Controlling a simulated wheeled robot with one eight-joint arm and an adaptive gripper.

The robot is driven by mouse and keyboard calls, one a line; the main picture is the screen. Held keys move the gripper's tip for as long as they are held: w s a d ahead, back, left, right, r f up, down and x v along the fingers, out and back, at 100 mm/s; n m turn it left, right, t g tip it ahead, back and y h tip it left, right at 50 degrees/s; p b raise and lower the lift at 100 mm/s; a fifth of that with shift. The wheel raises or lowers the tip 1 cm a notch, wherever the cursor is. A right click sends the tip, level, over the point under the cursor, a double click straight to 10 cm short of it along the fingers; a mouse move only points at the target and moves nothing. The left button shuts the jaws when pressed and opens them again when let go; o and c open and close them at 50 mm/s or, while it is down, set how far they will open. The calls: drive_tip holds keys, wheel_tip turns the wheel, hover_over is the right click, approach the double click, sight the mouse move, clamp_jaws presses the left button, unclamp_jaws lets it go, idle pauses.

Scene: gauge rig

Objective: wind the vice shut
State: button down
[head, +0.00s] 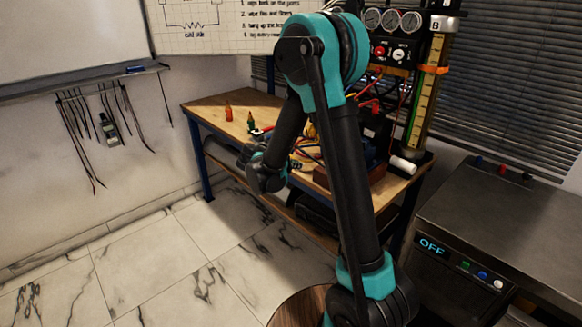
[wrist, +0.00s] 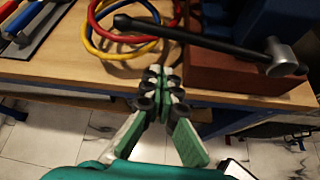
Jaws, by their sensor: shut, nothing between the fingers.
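The vice shows in part at the upper right of the wrist view, with a blue body (wrist: 288,18) on a reddish-brown block (wrist: 225,76). Its handle (wrist: 195,38) is a dark bar running left from a metal hub (wrist: 281,57) to a rounded black end. The vice jaws are out of the wrist view, so I cannot tell their gap. My gripper (wrist: 160,74) is shut and empty, at the bench's front edge, below the bar in the picture and apart from it. In the head view my arm hides much of the vice.
The wooden bench (head: 200,108) carries red and yellow cables (wrist: 100,30), which loop left of the handle. Tools (wrist: 25,22) lie at the wrist view's upper left. Orange (head: 228,113) and green (head: 251,121) objects stand on the bench. Open floor lies in front.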

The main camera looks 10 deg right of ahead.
sight(301, 151)
drive_tip(key=shift+s+d+r, duration=0.1)
drive_tip(key=shift+d+r, duration=0.15)
drive_tip(key=shift+r, duration=0.55)
drive_tip(key=shift+s+d+r, duration=0.1)
drive_tip(key=shift+d+r, duration=0.1)
drive_tip(key=shift+r, duration=0.55)
drive_tip(key=r, duration=0.3)
drive_tip(key=shift+s+d+m+t, duration=0.15)
drive_tip(key=shift+s+m+t, duration=0.05)
drive_tip(key=shift+m+t, duration=0.2)
drive_tip(key=shift+f, duration=0.15)
